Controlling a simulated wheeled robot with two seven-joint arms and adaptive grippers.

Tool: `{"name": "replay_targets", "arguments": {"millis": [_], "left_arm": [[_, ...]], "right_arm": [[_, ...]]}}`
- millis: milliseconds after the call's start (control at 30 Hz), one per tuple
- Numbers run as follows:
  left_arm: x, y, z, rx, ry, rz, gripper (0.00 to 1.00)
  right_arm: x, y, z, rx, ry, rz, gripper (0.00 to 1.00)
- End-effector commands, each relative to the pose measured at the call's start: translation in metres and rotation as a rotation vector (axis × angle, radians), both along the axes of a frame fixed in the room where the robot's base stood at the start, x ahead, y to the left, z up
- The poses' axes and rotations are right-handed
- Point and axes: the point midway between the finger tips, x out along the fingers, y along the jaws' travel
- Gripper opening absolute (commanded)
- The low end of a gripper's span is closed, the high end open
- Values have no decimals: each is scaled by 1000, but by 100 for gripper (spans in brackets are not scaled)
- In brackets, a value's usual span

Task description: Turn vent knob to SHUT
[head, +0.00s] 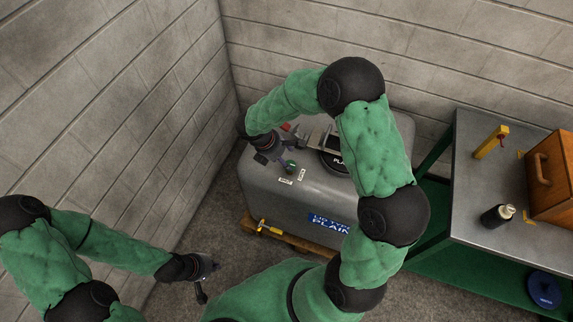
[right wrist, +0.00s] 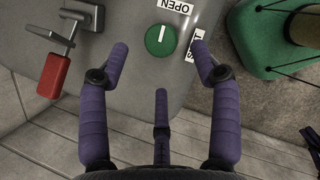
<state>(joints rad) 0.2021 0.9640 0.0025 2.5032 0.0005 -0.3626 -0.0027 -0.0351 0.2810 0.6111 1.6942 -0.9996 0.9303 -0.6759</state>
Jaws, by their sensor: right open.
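The green round vent knob (right wrist: 160,40) sits on top of the grey tank (head: 270,195); it also shows in the head view (head: 291,167). Its white mark points up in the right wrist view, towards the OPEN label (right wrist: 175,6). The SHUT label (right wrist: 196,48) is to the right of the knob, partly covered by a finger. My right gripper (right wrist: 160,55) is open and empty, its fingertips either side of the knob without visible contact. My left gripper (head: 206,276) hangs low at the left, away from the tank; its jaw opening is unclear.
A lever with a red handle (right wrist: 54,76) stands on the tank beside the gripper. Brick walls close in behind and left. A blue round lid (head: 544,289) lies lower right.

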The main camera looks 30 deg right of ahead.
Motion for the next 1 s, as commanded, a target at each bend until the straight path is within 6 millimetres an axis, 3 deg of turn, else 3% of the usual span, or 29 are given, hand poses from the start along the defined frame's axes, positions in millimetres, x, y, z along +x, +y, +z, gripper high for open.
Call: {"name": "replay_targets", "arguments": {"millis": [100, 300, 767, 933, 1000], "left_arm": [[0, 0, -11, 0, 0, 0, 0], [0, 0, -19, 0, 0, 0, 0], [0, 0, -21, 0, 0, 1, 0], [0, 0, -21, 0, 0, 1, 0], [0, 0, -21, 0, 0, 1, 0]], "right_arm": [[-2, -9, -24, 0, 2, -2, 64], [-2, -18, -46, 0, 1, -3, 64], [-2, -22, -54, 1, -1, -2, 64], [-2, -22, -53, 0, 0, -2, 16], [-2, -23, -53, 0, 1, -3, 10]]}}
